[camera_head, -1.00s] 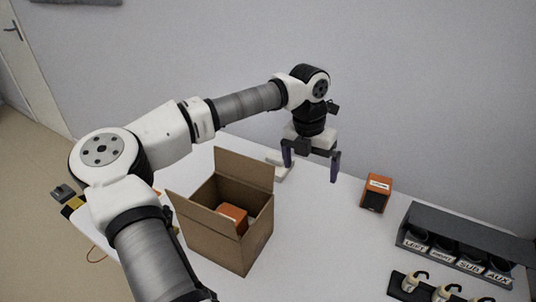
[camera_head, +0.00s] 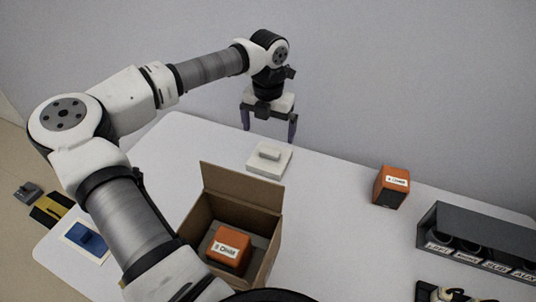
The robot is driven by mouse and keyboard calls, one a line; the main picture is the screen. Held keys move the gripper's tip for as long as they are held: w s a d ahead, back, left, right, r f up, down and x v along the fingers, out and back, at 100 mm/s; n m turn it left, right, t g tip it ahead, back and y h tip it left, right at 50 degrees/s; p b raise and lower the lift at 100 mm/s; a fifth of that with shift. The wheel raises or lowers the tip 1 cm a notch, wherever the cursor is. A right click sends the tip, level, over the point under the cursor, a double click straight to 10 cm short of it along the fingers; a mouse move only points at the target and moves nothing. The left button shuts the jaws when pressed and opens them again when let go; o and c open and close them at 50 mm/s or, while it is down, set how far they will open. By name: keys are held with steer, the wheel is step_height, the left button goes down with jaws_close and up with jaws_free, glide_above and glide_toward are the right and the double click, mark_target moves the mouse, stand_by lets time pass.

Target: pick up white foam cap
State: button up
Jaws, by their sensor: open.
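The white foam cap (camera_head: 269,160) is a flat white block with a smaller raised block on top. It lies on the white table just behind the open cardboard box. My gripper (camera_head: 269,135) points down with its two dark fingers spread apart and nothing between them. It is above and behind the foam cap in the picture, apart from it. The cap shows in full.
Another orange speaker (camera_head: 391,186) stands on the table to the right. A dark labelled rack (camera_head: 480,232) is at the right edge. The table between is clear.

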mark_target(268, 154)
step_height(268, 154, down, 5)
steer(key=shift+r, duration=0.1)
steer(key=shift+s+f+p, duration=0.2)
steer(key=shift+f+p, duration=0.9)
steer(key=shift+f, duration=1.65)
steer(key=c, duration=0.6)
